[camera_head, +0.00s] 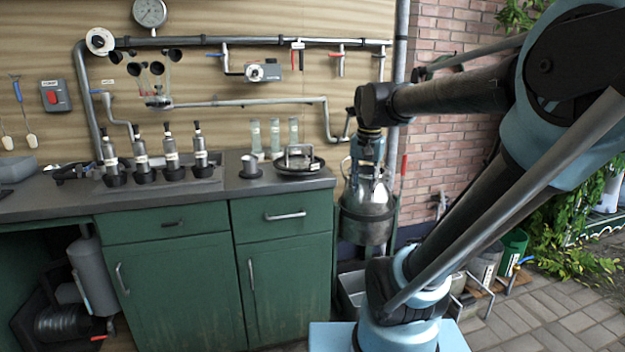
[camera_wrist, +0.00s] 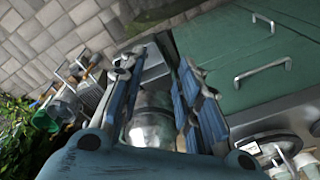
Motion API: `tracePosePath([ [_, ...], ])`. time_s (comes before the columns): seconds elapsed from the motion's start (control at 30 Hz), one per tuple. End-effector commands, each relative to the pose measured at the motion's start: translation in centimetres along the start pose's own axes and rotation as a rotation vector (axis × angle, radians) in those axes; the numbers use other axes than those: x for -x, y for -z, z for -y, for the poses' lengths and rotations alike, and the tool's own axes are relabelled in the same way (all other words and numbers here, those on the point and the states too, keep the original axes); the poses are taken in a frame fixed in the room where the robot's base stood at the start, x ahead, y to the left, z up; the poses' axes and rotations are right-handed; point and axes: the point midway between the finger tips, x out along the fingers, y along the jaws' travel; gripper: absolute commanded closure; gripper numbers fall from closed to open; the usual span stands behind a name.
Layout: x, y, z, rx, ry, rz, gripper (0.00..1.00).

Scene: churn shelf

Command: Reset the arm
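My arm reaches in from the right in the head view. My gripper (camera_head: 367,160) hangs down at the right end of the counter, directly over a shiny metal can (camera_head: 367,214) with a wire handle. In the wrist view the two blue fingers of my gripper (camera_wrist: 162,72) stand wide apart. The can (camera_wrist: 153,125) shows between and beyond them. I cannot tell whether a finger touches it. My gripper hides part of the can's top.
Pipes run along the wall behind. A green bucket (camera_head: 512,250) and metal containers stand on the paving at right.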

Motion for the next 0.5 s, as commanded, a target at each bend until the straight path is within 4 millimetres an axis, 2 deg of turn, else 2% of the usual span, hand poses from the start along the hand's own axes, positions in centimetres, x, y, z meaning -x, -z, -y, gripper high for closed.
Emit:
tracePosePath([
  [0.03,-1.2,-1.2,-1.3,0.033,0.002,-0.007,0.69],
  [0.2,-5.1,-4.6,-4.6,0.163,0.005,-0.031,0.69],
  [0.5,-11.9,-9.8,-8.9,0.366,0.001,-0.070,0.69],
])
